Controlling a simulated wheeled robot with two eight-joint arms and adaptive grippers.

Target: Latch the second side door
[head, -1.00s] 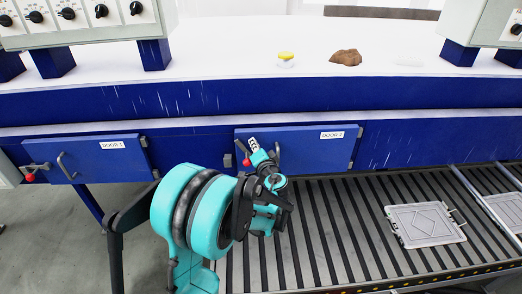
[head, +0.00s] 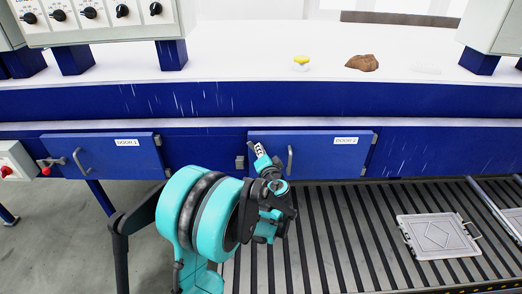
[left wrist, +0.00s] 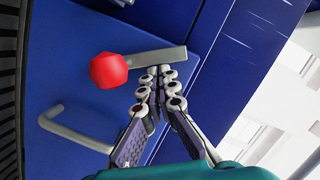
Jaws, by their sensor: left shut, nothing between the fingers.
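The second side door (head: 325,150) is a blue panel labelled DOOR 2, and it looks closed in its frame. Its grey handle (head: 290,159) is near its left end, and the handle also shows in the left wrist view (left wrist: 75,135). The latch has a red knob (left wrist: 108,70) and a grey bar (left wrist: 155,57) reaching toward the door's edge. My left gripper (head: 259,150) is in front of the latch and hides the knob in the head view. In the left wrist view its fingertips (left wrist: 159,71) are together, empty, close beside the bar; contact is unclear. My right gripper is out of view.
DOOR 1 (head: 105,155) is at the left, with a red-knobbed latch (head: 46,168). A slatted conveyor (head: 340,240) with a grey plate (head: 437,236) lies below. A yellow-topped object (head: 301,62) and a brown lump (head: 362,62) rest on the white top.

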